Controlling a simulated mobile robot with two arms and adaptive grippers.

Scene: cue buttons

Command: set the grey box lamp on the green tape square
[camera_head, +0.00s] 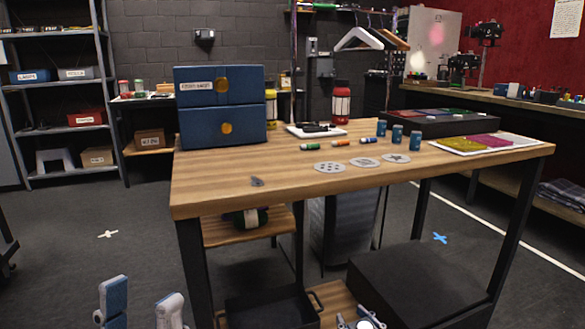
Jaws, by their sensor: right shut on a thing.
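At the bottom edge of the head view, my right gripper (360,322) shows only in part, low in front of the table. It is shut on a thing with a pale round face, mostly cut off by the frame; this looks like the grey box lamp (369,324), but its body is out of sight. At the bottom left, two blue-grey and white parts of my left arm stand apart; whether its fingers are open is not clear. I see no green tape square in this view.
The wooden table (218,190) holds a blue two-part cabinet (222,105), round grey discs (330,167), markers, blue cans (397,133) and a dark tray (440,122). Below are a black box (415,280) and a black bin (270,308).

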